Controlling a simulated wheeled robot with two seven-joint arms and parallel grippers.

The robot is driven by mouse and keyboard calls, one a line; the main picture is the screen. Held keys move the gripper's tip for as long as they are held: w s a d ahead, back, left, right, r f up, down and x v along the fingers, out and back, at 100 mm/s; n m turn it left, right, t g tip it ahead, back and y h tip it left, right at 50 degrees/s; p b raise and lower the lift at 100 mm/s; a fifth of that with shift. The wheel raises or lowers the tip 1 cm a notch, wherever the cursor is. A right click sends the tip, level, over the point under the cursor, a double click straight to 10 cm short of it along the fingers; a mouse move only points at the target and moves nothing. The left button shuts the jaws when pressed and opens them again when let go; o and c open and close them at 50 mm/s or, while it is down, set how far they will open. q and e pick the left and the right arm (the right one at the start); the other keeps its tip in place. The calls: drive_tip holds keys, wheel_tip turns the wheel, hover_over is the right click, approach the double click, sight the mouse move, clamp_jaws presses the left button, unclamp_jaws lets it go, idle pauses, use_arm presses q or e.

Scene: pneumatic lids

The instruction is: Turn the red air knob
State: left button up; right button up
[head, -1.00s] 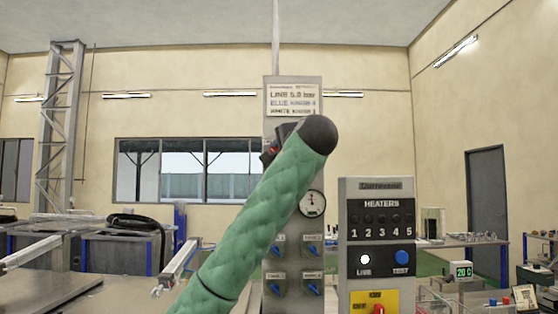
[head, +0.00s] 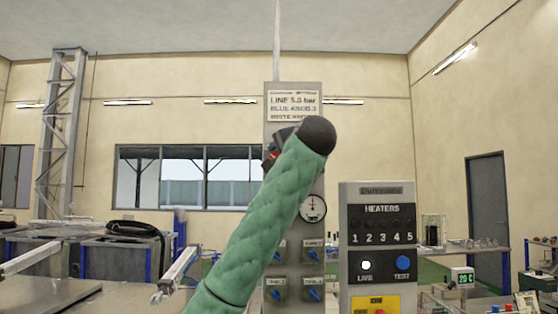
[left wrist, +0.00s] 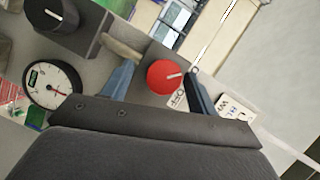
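Whether the fingertips reach the knob's depth is hard to tell. In the head view a small red patch (head: 271,153) shows beside my green-sleeved left arm, which hides most of the gripper and knob. My right gripper is in neither current view.
A black knob (left wrist: 52,14) sits near the gauge in the left wrist view.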

use_arm(q)
drive_tip(key=shift+s+r, duration=0.1)
drive_tip(key=shift+r, duration=0.05)
drive_tip(key=f+b+v, duration=0.1)
drive_tip(key=b+v, duration=0.1)
drive_tip(key=v, duration=0.5)
drive_tip(key=shift+s+r, duration=0.3)
drive_tip(key=shift+r, duration=0.2)
use_arm(e)
drive_tip(key=shift+t+y, duration=0.4)
drive_tip(key=shift+t, duration=0.1)
drive_tip(key=shift+w+a+f, duration=0.25)
drive_tip(key=shift+a+f, duration=0.3)
drive_tip(key=shift+f, duration=0.05)
drive_tip(key=shift+w+a+f, duration=0.25)
drive_tip(key=shift+a+f, duration=0.25)
drive_tip(key=shift+f, duration=0.1)
drive_tip(key=shift+w+a+f, duration=0.25)
drive_tip(key=shift+a+f, duration=0.3)
drive_tip(key=shift+f, duration=0.05)
use_arm(q)
drive_tip(key=shift+d, duration=0.15)
